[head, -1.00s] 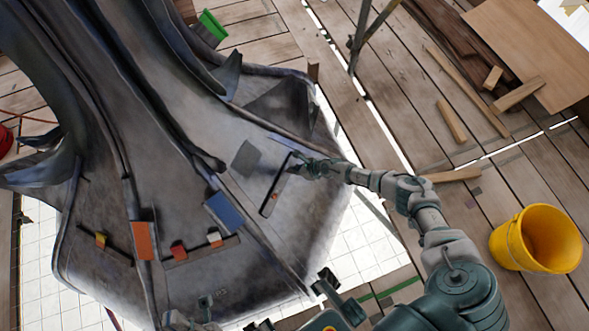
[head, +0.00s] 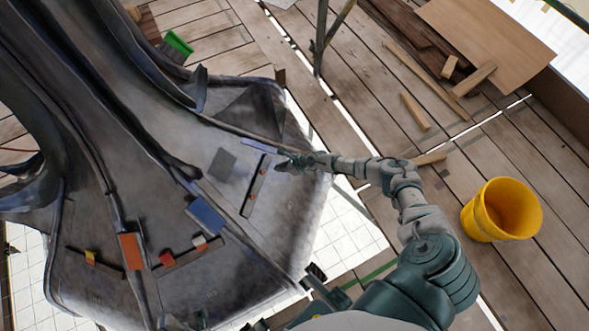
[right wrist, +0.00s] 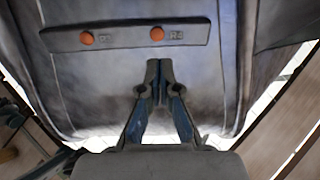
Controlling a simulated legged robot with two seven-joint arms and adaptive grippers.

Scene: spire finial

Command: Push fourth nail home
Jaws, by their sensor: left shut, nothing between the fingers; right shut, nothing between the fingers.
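A dark strip (head: 256,183) lies on the grey metal spire skirt, right of a square grey patch. The right wrist view shows it as a long bar (right wrist: 125,37) with two round orange nail heads, a left one (right wrist: 87,38) and a right one (right wrist: 157,34). How deep they sit is hard to tell. My right gripper (head: 281,164) is shut and empty, just right of the strip's upper end. In the right wrist view its closed fingertips (right wrist: 153,66) sit below the bar, under the right nail, appearing apart from it. My left gripper (head: 201,319) is barely visible at the bottom edge, shut.
Blue (head: 206,215) and orange (head: 131,251) plates, and a lower strip with red and white pieces, lie further left on the skirt. A yellow bucket (head: 480,222) and wood offcuts stand on the planks at right. A scaffold pole (head: 320,40) rises behind.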

